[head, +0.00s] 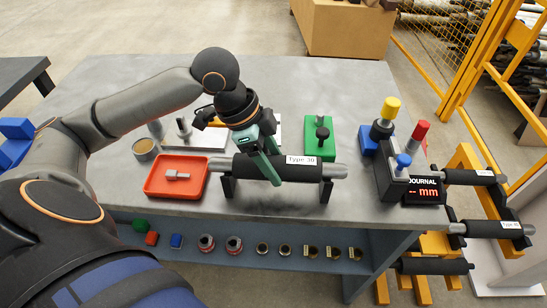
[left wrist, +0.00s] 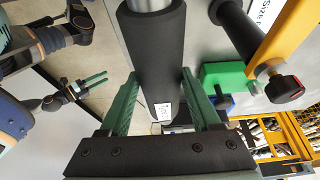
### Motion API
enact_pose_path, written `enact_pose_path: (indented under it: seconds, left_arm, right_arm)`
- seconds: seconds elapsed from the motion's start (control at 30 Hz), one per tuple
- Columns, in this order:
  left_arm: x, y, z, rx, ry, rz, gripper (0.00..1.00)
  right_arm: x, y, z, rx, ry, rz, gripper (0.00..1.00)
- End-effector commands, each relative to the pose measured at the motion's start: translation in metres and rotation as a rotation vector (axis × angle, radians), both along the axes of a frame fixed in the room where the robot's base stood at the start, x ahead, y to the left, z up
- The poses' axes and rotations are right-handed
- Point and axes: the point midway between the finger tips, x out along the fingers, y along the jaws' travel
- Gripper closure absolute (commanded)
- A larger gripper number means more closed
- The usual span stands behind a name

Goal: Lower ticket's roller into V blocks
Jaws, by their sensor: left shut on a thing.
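The black roller with grey ends (head: 305,171) carries a "Type 30" label and lies level across the table's front part. My left gripper (head: 268,168) comes down from above and is shut on its black middle. In the left wrist view the roller (left wrist: 155,60) runs between the two green fingers (left wrist: 160,105). Two dark V blocks, left (head: 228,188) and right (head: 326,190), stand under the roller's grey ends. I cannot tell whether the ends touch them. My right gripper (left wrist: 96,79) shows small in the left wrist view, fingers apart and empty.
A red tray (head: 158,190) with a grey part is left of the roller. A green fixture (head: 320,135) stands behind it. A "JOURNAL" gauge (head: 410,180) with coloured knobs is at the right. More rollers lie on a yellow rack (head: 470,225) beyond the table's right edge.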

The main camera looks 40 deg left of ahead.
Motion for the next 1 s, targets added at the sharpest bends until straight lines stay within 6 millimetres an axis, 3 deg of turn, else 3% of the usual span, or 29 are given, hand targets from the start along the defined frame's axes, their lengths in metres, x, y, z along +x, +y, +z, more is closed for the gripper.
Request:
enact_pose_path:
  seconds: [0.3, 0.33, 0.6, 1.0]
  left_arm:
    - [0.0005, 0.0001, -0.0085, -0.001, -0.003, 0.001, 1.00]
    - [0.0007, 0.0000, -0.0075, -0.002, -0.003, 0.001, 0.33]
    - [0.0004, 0.0002, -0.0079, 0.000, -0.001, 0.000, 0.02]
    - [-0.0002, 0.0011, -0.0066, 0.001, 0.000, 0.001, 0.01]
  right_arm:
    - [-0.0001, -0.0004, -0.0030, 0.000, 0.001, 0.000, 0.50]
    - [-0.0001, -0.0003, -0.0026, 0.000, 0.001, 0.000, 0.50]
    - [-0.0002, -0.0004, -0.0027, -0.001, 0.002, -0.001, 0.50]
    - [-0.0009, 0.0018, -0.0023, 0.001, 0.012, 0.004, 0.50]
